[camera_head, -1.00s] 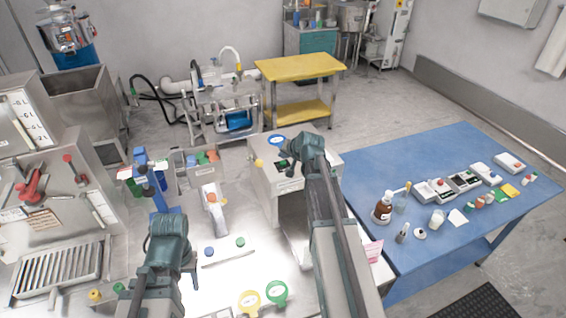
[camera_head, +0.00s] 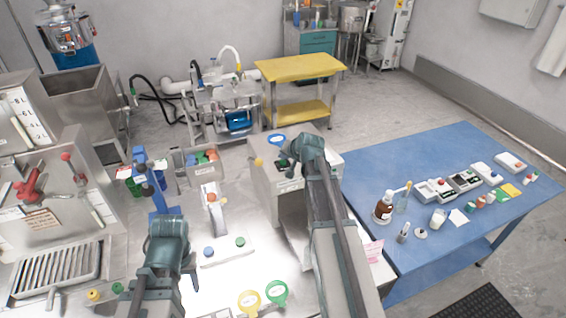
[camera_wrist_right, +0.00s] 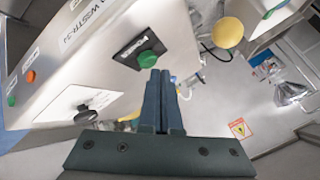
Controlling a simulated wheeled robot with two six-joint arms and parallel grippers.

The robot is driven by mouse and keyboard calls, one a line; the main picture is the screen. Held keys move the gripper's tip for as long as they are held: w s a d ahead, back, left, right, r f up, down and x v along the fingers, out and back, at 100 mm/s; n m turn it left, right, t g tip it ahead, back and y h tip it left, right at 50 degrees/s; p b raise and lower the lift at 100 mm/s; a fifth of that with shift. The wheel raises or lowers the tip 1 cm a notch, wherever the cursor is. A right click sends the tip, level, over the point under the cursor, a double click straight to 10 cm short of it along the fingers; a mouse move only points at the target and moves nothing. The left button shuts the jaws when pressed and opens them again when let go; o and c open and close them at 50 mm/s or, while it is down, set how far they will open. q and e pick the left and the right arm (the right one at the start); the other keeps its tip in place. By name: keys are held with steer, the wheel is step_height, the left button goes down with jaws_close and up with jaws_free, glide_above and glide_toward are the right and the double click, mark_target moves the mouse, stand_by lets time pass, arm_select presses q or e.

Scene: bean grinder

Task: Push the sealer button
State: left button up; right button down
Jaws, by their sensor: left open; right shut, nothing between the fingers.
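A steel box-shaped machine (camera_head: 262,178) stands right of centre on the bench, and its face fills the upper left of the right wrist view. A green button (camera_wrist_right: 148,59) sits on a black labelled plate on that face. My right gripper (camera_wrist_right: 160,73) is shut and empty, its fingertips close below the button in the picture; contact cannot be told. In the head view the right gripper (camera_head: 289,158) is over the machine, partly hidden by its own wrist. My left gripper (camera_head: 183,278) is low over the bench at the left, mostly hidden by its arm.
The machine's face also bears an orange button (camera_wrist_right: 30,76), another green button (camera_wrist_right: 11,101) and a black knob (camera_wrist_right: 86,114). A yellow round piece (camera_wrist_right: 228,32) is right of the plate. A blue table (camera_head: 400,260) with bottles and small devices stands to the right.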

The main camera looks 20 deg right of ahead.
steer(key=shift+f+b, duration=0.45)
stand_by(0.6)
steer(key=shift+r, duration=0.1)
steer(key=shift+r+p, duration=0.85)
steer(key=shift+p, duration=0.1)
steer(key=shift+r, duration=0.1)
step_height(320, 180, up, 6)
steer(key=p, duration=0.6)
